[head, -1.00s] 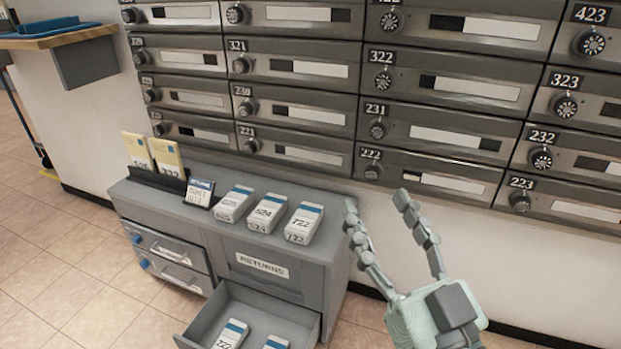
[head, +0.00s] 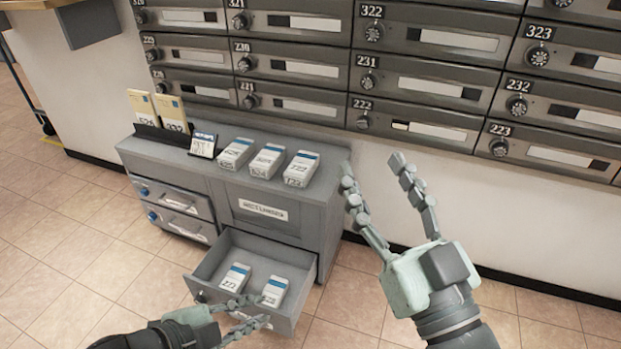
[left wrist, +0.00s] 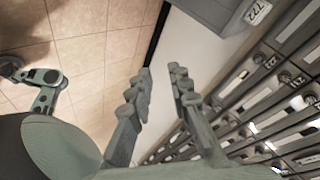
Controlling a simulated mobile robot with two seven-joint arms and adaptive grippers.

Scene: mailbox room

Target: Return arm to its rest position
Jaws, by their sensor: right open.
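My left gripper (head: 253,313) comes in low from the left, its fingers spread in front of the open drawer. In the left wrist view the fingers (left wrist: 153,95) are apart with nothing between them. My right gripper (head: 378,172) is raised right of the grey cabinet, open and empty, its fingers pointing up toward the wall. Its fingertips are below the mailboxes in the picture; contact with anything cannot be told.
The grey cabinet (head: 300,235) carries several white boxes and two upright yellow envelopes. Its open drawer (head: 212,262) holds two boxes, close to my left gripper in the picture. Mailboxes (head: 430,80) line the wall above. Tiled floor (head: 60,270) is clear at the left.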

